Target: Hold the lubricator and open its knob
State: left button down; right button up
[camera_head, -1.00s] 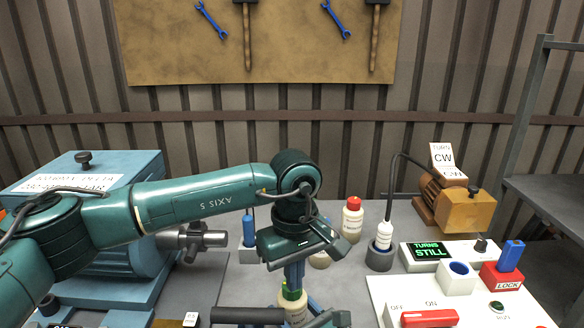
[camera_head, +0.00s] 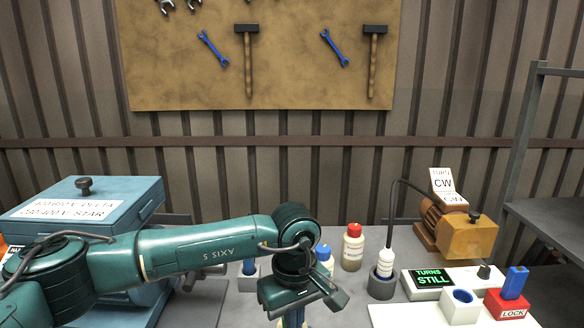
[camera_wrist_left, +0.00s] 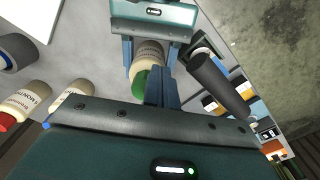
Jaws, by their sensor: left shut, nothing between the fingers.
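A red-capped bottle (camera_head: 352,250) and a blue-capped bottle (camera_head: 325,262) stand behind my left gripper. A blue box machine (camera_head: 85,205) is left; an orange motor unit (camera_head: 465,235) and red lock block (camera_head: 507,308) are right.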

pick_arm(q)
jog(key=shift+w, duration=0.25)
dwell(0.4)
jog(key=shift+w+d, duration=0.35)
jog(key=shift+d, duration=0.25)
jog(key=shift+s, duration=0.15)
notch_tip(320, 180, up, 6)
jog(key=shift+s+d, duration=0.3)
dwell(0.4)
